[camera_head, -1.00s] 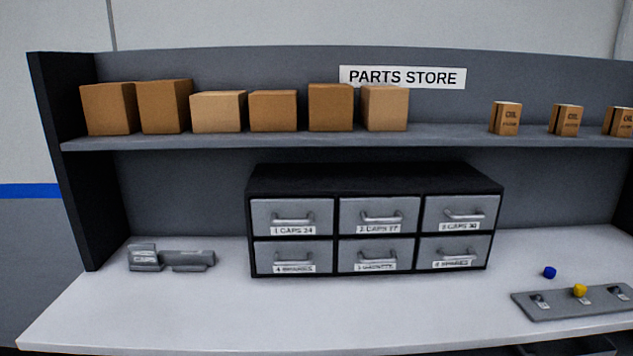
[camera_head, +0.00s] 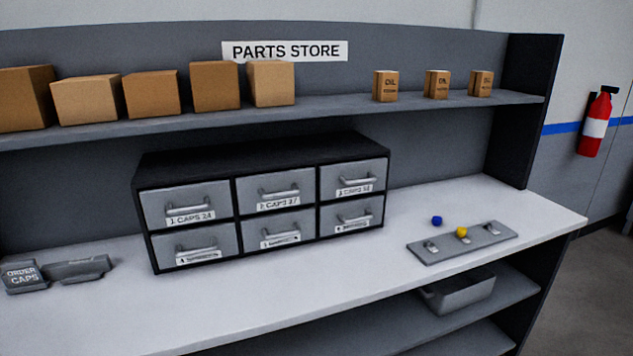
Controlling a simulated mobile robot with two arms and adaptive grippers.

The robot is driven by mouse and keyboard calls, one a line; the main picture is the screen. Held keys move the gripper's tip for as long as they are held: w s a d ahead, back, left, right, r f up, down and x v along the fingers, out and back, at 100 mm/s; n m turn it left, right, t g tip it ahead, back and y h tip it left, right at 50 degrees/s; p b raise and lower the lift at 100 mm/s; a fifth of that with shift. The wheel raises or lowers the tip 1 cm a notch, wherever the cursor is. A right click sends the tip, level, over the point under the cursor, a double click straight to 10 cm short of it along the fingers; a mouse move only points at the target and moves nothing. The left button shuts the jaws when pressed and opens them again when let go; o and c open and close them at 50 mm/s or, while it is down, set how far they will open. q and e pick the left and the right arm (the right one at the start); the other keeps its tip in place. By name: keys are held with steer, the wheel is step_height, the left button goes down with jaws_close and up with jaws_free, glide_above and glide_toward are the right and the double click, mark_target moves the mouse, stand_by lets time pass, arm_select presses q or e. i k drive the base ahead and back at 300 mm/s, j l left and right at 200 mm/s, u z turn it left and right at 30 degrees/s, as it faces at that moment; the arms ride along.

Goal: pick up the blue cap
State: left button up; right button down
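The blue cap (camera_head: 437,221) is a small dark blue piece on the white worktop (camera_head: 310,300), in the right part of the head view. It lies just behind a grey plate (camera_head: 487,236) with several small fittings, apart from it as far as I can see. A yellow cap (camera_head: 461,231) sits on that plate, to the right of the blue cap and a little nearer. Neither of my grippers shows in the view.
A drawer cabinet (camera_head: 262,143) with labelled drawers stands left of the caps. An order caps holder (camera_head: 24,277) is at the far left. A shelf above carries boxes (camera_head: 215,86). A grey bin (camera_head: 462,290) sits below the worktop. The worktop's front is clear.

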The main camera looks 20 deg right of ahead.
mark_target(437, 220)
steer(key=z, duration=1.25)
